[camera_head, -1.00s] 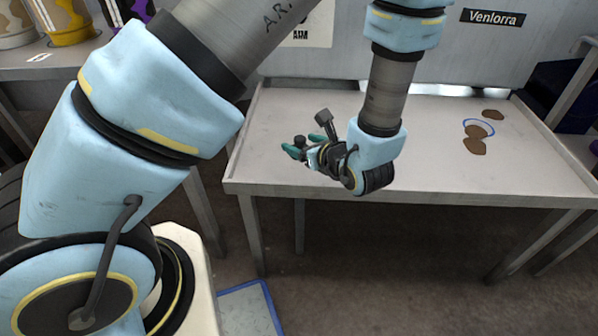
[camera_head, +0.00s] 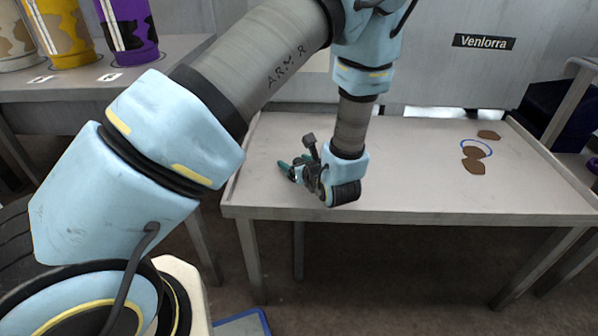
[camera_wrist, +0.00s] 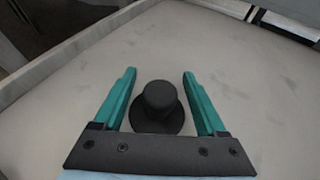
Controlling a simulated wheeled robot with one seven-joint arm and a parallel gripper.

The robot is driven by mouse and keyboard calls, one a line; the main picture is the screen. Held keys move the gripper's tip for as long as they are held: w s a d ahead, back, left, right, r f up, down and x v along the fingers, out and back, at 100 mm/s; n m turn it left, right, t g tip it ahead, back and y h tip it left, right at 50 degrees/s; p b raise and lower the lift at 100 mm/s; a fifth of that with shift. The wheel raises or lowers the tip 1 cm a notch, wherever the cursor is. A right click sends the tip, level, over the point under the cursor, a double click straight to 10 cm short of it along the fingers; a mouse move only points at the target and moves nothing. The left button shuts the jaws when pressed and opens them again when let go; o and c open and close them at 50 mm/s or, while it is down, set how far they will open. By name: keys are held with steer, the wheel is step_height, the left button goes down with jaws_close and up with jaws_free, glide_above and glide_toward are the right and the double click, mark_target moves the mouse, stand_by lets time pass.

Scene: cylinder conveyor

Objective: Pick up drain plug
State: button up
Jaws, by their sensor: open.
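The drain plug (camera_wrist: 158,99) is a black round disc with a raised knob, resting on the pale table in the wrist view. My gripper (camera_wrist: 160,75) is open, with one green finger on each side of the plug and a visible gap to each. The fingertips reach past the plug's knob in that view. In the head view my gripper (camera_head: 289,168) is low over the left part of the table (camera_head: 400,194). The plug cannot be made out there.
Brown flat patches (camera_head: 474,166) and a blue ring (camera_head: 486,146) are on the table's right side. The table has a raised rim on its left (camera_wrist: 70,48). Yellow (camera_head: 62,35) and purple (camera_head: 128,30) containers stand on another table at upper left. The table's middle is clear.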

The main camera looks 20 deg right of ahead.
steer(key=shift+w, duration=0.25)
jaws_close()
stand_by(0.4)
